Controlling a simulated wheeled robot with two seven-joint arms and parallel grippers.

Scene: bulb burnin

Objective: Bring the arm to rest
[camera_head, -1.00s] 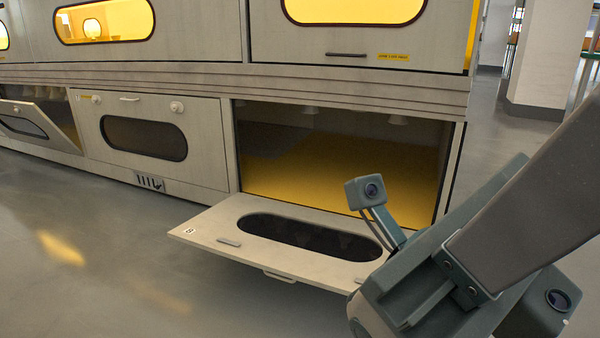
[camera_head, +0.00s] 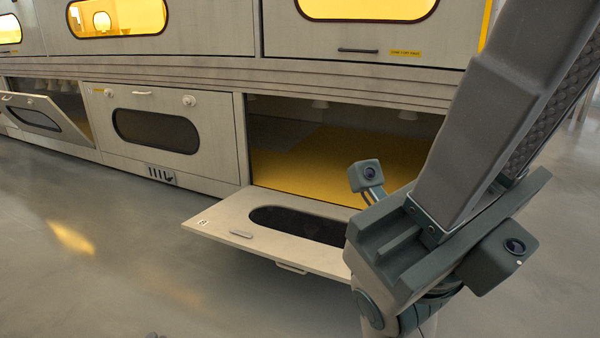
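My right arm rises from the bottom right of the head view. Its gripper (camera_head: 500,125) points up and to the right, close to the camera. A long dark grey finger and a ribbed dark surface beside it show, and the finger ends run toward the frame edge. I cannot tell how far apart the fingers are, and I see nothing held. The gripper body overlaps the right part of the lowered door in the picture. My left gripper is not in view.
A lowered door (camera_head: 222,219) hangs open below a yellow-floored compartment (camera_head: 300,165) with pale fittings at its ceiling. Left of it is a shut door (camera_head: 105,138), then a tilted, partly open door (camera_head: 20,105). Lit windows (camera_head: 120,16) are above. Floor (camera_head: 80,270) at left front is clear.

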